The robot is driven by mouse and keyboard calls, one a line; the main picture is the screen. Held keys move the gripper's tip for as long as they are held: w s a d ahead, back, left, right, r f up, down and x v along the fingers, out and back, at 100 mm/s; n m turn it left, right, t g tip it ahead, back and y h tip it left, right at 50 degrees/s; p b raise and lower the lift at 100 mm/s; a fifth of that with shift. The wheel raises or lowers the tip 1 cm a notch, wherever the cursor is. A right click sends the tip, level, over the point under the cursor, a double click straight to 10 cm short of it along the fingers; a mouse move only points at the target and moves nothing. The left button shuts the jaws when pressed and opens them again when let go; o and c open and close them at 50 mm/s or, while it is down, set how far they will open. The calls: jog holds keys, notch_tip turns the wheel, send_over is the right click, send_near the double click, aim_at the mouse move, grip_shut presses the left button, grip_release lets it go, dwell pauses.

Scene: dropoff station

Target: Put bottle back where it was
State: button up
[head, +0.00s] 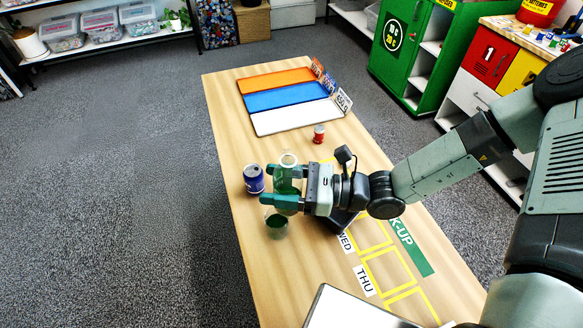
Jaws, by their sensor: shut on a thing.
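My gripper (283,186) reaches in from the right over the table, with its dark green fingers on either side of a translucent greenish bottle (287,182). It is shut on the bottle. The bottle's pale top shows just above the upper finger, and the fingers hide part of its body. A clear, green-tinted rounded shape (276,223) shows just below the lower finger; I cannot tell whether it is the bottle's lower end or a separate glass. Whether the bottle touches the table is not clear.
A blue can (254,179) stands close left of the bottle. A small red can (319,133) stands behind, near orange, blue and white trays (262,122). Yellow-outlined slots with day labels (364,281) lie at front right. The table's left edge (231,215) is near.

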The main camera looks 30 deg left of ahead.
jog(key=w+a+r+n+g+h, duration=0.15)
jog(key=w+a, duration=0.25)
jog(key=w, duration=0.5)
jog(key=w+a+r+n+g, duration=0.15)
jog(key=w+a, duration=0.25)
jog(key=w, duration=0.6)
jog(key=shift+m, duration=0.3)
jog(key=f, duration=1.5)
jog(key=shift+s+a, duration=0.1)
jog(key=shift+s, duration=0.2)
jog(key=o, duration=1.2)
